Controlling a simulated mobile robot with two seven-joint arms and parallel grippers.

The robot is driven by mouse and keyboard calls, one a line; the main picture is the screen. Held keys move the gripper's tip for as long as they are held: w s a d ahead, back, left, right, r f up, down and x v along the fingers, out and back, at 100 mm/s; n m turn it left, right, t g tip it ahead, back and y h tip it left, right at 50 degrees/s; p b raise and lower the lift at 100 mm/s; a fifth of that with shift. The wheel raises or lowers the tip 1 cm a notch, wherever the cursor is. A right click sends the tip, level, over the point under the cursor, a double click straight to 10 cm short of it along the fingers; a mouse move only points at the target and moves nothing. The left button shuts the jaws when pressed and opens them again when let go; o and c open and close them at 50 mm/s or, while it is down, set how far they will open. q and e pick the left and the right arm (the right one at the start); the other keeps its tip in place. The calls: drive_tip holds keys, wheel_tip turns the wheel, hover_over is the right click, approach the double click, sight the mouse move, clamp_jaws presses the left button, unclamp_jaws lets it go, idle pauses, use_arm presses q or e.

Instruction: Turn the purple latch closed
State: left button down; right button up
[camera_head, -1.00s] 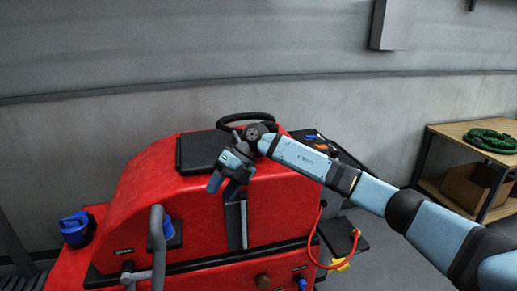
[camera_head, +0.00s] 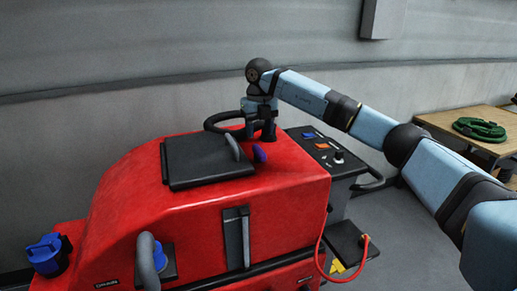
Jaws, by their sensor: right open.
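The small purple latch (camera_head: 260,153) sits on top of the red scrubber (camera_head: 285,190), just right of the black lid (camera_head: 195,158). The lid lies flat on the red body, and a grey handle (camera_head: 233,147) stands at its right edge. My right gripper (camera_head: 260,138) points down just behind the latch, near the black steering hoop. It is open and holds nothing visible. Its fingertips are small and dark here, and I cannot tell whether they touch the red top. My left gripper is out of view.
The black steering hoop (camera_head: 215,121) rises behind the lid. A control panel (camera_head: 320,148) with coloured switches lies to the right. Blue caps (camera_head: 46,254) and a grey bent pipe (camera_head: 147,262) are at the front left. A wooden bench (camera_head: 450,124) with a green hose stands far right.

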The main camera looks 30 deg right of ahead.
sight(259, 149)
wheel_tip(259, 149, down, 7)
drive_tip(key=shift+p, duration=0.3)
drive_tip(key=c, duration=0.9)
